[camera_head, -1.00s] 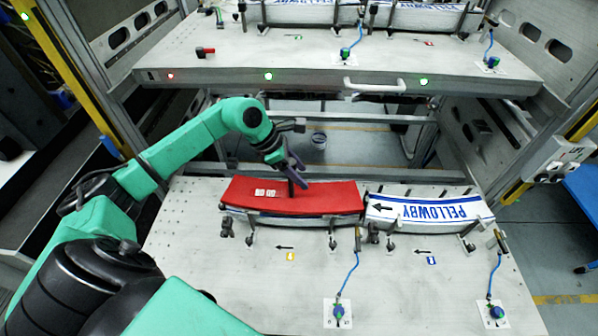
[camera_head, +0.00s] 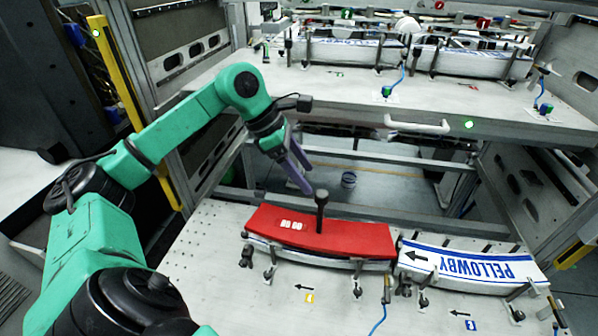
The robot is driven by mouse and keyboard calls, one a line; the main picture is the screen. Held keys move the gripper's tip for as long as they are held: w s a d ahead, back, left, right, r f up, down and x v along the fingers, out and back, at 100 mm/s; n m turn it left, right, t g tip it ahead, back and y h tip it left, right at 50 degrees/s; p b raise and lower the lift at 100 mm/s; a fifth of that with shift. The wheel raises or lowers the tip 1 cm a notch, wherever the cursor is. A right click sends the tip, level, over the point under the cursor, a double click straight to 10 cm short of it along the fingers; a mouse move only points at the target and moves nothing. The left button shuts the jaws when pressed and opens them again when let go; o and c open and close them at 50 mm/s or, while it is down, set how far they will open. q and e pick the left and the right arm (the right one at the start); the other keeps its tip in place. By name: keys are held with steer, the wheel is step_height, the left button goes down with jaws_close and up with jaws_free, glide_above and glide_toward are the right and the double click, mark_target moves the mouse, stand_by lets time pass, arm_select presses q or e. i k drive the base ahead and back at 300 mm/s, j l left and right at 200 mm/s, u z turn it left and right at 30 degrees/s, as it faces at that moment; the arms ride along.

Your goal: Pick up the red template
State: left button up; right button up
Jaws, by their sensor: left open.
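The red template (camera_head: 355,238) is a flat, slightly curved red plate with a dark upright handle (camera_head: 321,212) near its middle and small white marks on its left part. It lies on a stack of labels on the lower metal shelf. My left gripper (camera_head: 300,172) is open and empty, with its long purple-grey fingers pointing down. It appears above and behind the template, up and left of the handle, and apart from it. My right gripper is not in view.
A white and blue "PELLOWBY" label stack (camera_head: 472,268) lies right of the template. Small posts and clamps stand along both stacks. The upper shelf (camera_head: 350,98) with a white handle (camera_head: 417,125) and more label stacks is behind. The lower shelf's front (camera_head: 235,290) is mostly bare.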

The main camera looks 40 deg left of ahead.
mark_target(319, 234)
steer(key=k+j, duration=0.15)
steer(key=j, duration=0.2)
steer(key=k+j, duration=0.15)
steer(key=j, duration=0.2)
steer(key=k+j, duration=0.2)
steer(key=j, duration=0.15)
steer(key=k+j, duration=0.15)
steer(key=j, duration=0.2)
steer(key=k+j, duration=0.15)
steer(key=j, duration=0.25)
steer(key=k+j, duration=0.15)
steer(key=j, duration=0.2)
steer(key=k+j, duration=0.2)
steer(key=j, duration=0.15)
